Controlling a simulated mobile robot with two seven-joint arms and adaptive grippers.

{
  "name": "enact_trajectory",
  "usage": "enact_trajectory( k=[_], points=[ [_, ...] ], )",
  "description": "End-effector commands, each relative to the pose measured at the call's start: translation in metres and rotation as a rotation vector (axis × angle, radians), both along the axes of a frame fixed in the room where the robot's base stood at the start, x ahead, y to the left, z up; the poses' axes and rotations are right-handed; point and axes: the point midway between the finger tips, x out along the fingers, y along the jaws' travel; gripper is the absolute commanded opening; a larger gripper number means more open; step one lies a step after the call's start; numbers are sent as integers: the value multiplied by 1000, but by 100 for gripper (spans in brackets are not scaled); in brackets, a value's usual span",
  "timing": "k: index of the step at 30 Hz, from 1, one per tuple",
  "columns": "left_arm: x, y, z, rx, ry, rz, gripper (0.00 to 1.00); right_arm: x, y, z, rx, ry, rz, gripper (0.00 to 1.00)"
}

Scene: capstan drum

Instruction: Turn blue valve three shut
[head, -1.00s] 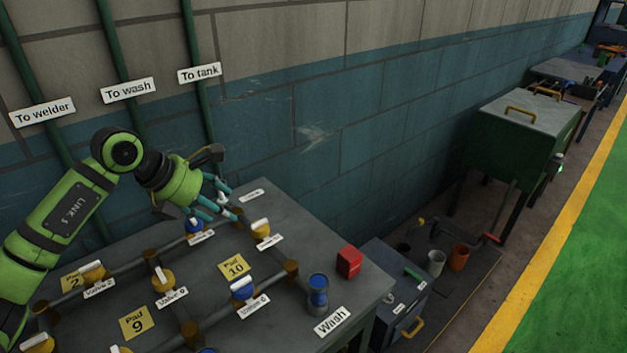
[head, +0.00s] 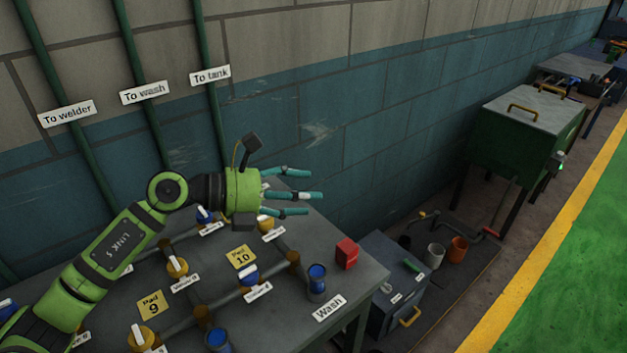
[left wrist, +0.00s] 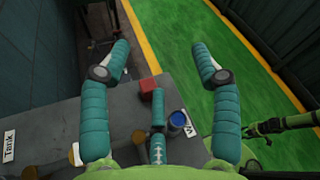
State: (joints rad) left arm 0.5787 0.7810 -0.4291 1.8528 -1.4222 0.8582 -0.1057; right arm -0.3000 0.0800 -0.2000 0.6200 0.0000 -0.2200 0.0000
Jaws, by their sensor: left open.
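In the head view a blue valve (head: 204,216) with a white handle stands at the back of the pipe bench, by my left wrist. Its tag is too small to read surely, so I cannot confirm it is valve three. A second blue valve (head: 249,275) with a white handle stands nearer the front, beside the Pad 10 card. My left gripper (head: 304,192) is open and empty, above the back right of the bench and right of the back blue valve. Its spread fingers (left wrist: 163,62) also show in the left wrist view.
Yellow valves (head: 177,267) and pipes cover the bench (head: 345,265). A red block (head: 346,253) and a blue cup-like piece (head: 317,282) stand near its right end. The wall (head: 330,125) with green pipes rises close behind. Open floor lies far right.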

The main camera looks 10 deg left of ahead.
Motion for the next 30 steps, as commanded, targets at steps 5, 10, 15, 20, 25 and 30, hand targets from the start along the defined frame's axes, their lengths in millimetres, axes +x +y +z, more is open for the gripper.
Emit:
enact_trajectory(
  k=[5, 10, 15, 20, 25, 30],
  points=[
    [-4, -13, 21, -129, 9, 14, 63, 0, 0, 10, 0, 0, 0, 40],
    [-5, -17, 30, -193, 14, 25, 63, 0, 0, 13, 0, 0, 0, 40],
    [-5, -18, 31, -208, 17, 28, 63, 0, 0, 13, 0, 0, 0, 40],
    [-5, -18, 31, -207, 17, 27, 63, 0, 0, 13, 0, 0, 0, 40],
    [-5, -18, 31, -206, 16, 27, 63, 0, 0, 13, 0, 0, 0, 40],
    [-5, -18, 58, -206, 15, 27, 63, 0, 0, 39, 0, 0, 0, 40]
  ],
)
